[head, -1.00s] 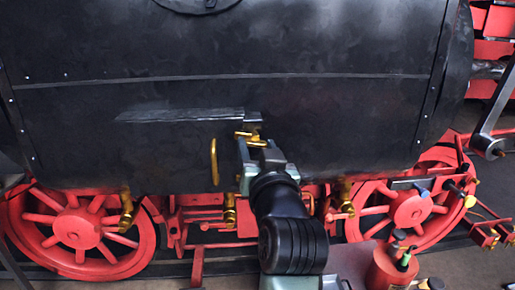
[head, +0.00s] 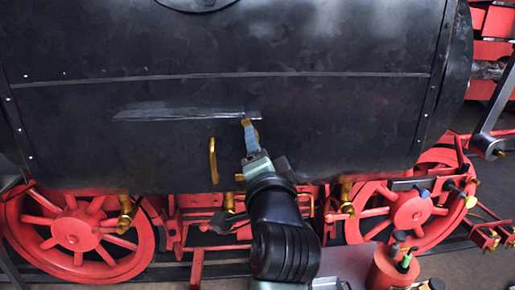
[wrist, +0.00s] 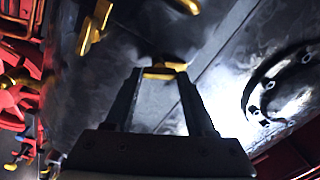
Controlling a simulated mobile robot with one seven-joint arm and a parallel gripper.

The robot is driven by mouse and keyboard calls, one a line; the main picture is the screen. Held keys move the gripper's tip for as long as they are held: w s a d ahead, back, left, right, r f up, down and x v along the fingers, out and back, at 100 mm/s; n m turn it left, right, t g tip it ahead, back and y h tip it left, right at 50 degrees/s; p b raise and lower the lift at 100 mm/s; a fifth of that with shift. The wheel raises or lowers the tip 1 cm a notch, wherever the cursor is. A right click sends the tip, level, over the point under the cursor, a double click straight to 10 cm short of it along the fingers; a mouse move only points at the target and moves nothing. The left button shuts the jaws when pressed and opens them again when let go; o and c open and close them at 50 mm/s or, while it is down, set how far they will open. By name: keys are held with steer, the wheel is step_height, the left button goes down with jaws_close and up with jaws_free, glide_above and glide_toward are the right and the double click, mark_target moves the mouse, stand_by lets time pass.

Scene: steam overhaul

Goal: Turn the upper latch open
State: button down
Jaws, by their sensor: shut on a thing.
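The upper latch is a small golden piece on the black boiler side (head: 330,120). It shows at my fingertips in the head view (head: 247,121) and between them in the wrist view (wrist: 165,68). My gripper (head: 251,131) reaches up to it from below and is shut on it; the fingers (wrist: 160,75) stand on either side of it. The fingers and wrist hide part of the latch in the head view. A tall golden handle (head: 213,160) stands upright to the left of my gripper, apart from it; a golden handle (wrist: 96,28) shows in the wrist view.
Red spoked wheels (head: 78,230) and red frame parts lie below the boiler, with golden fittings (head: 126,213) along its lower edge. A red can with tools (head: 390,267) stands at the lower right. A round dark fitting (wrist: 285,90) lies at the right in the wrist view.

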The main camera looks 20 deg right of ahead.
steer(key=m, duration=0.5)
steer(key=shift+f+h+b, duration=0.1)
steer(key=shift+h+b, duration=0.2)
steer(key=shift+b, duration=0.05)
steer(key=shift+m, duration=0.4)
steer(key=shift+c, duration=1.2)
jaws_free()
steer(key=r+b+v, duration=0.1)
steer(key=b+v, duration=0.3)
steer(key=v, duration=0.9)
steer(key=shift+f+b, duration=0.35)
steer(key=shift+f, duration=0.05)
